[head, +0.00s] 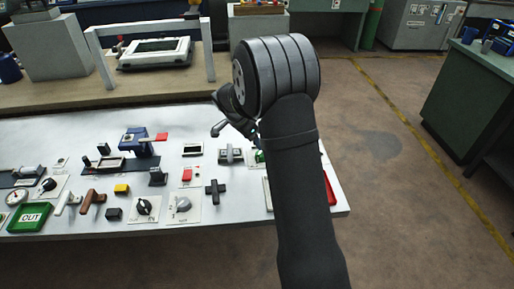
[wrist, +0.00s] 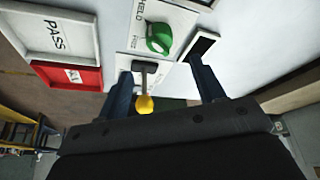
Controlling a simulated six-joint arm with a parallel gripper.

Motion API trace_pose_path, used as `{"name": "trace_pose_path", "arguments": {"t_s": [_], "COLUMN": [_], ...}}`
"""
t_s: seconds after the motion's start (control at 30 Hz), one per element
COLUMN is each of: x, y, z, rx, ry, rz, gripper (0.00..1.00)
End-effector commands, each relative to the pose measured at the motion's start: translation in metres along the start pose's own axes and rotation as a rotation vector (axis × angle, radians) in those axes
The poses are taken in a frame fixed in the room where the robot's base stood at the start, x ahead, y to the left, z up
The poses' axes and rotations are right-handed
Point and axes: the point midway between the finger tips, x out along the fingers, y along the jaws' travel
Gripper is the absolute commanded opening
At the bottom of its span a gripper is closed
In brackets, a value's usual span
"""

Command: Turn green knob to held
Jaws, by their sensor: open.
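The green knob (wrist: 158,38) sits on a white plate (wrist: 128,45) in the wrist view. The plate has a word that reads like HELD near its top and a smaller one lower down. Which word the knob points to I cannot tell. My gripper (wrist: 160,67) is open and empty, its two dark fingers apart and short of the knob in the picture. In the head view my arm hides most of the knob; only a sliver of green (head: 259,156) shows beside it.
A black lever with a yellow tip (wrist: 145,104) shows between my fingers. A dark-faced block (wrist: 200,46) is right of the knob. A PASS tray (wrist: 57,35) and a red tray (wrist: 70,76) lie left. Several other controls crowd the white table (head: 95,238).

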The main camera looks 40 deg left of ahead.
Motion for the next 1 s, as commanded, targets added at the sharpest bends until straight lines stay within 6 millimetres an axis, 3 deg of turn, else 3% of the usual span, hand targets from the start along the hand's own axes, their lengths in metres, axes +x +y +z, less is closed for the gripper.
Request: {"name": "trace_pose_path", "arguments": {"t_s": [0.2, 0.4, 0.8, 1.0], "x": [-0.051, -0.077, -0.084, -0.075], "y": [-0.001, 0.000, 0.000, 0.000], "z": [0.000, 0.000, 0.000, 0.000], "rx": [-0.001, 0.000, 0.000, 0.000], "ry": [0.001, 0.000, -0.001, -0.001], "rz": [-0.003, -0.001, 0.001, 0.002], "gripper": [0.62, 0.62, 0.62, 0.62]}}
